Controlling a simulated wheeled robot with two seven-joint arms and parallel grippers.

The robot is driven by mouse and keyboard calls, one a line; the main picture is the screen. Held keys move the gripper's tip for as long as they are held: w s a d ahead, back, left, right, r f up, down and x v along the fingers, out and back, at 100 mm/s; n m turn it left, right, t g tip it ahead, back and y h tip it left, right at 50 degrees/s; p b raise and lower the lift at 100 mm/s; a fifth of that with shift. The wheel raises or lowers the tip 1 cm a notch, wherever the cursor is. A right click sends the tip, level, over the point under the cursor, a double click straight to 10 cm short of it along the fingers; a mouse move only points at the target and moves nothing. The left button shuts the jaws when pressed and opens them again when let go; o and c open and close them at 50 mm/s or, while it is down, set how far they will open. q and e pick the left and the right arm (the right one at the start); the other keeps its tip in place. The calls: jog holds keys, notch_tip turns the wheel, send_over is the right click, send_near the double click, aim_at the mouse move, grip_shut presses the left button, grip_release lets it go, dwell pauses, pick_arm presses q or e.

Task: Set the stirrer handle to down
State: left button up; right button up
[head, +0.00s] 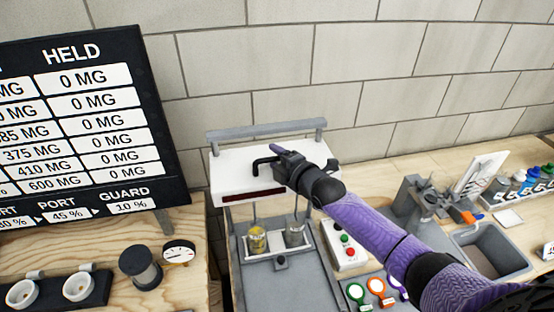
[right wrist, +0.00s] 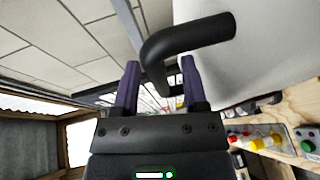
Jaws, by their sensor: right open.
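The stirrer is a white box (head: 232,178) with a dark red strip on its front. A black bent handle (head: 262,163) sticks out at its front; I take it as the stirrer handle. My right gripper (head: 279,150) is at this handle, and its body hides part of the box. In the right wrist view the handle (right wrist: 195,38) bends down between the two purple fingers of my open gripper (right wrist: 159,68). I cannot tell whether either finger touches it. My left gripper is not in view.
Two jars, one yellowish (head: 256,241) and one grey (head: 295,235), stand below the box with thin rods above them. A button panel (head: 346,246) is to their right. A board of figures (head: 85,110) stands left.

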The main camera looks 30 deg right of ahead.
grip_shut()
dwell(1.4)
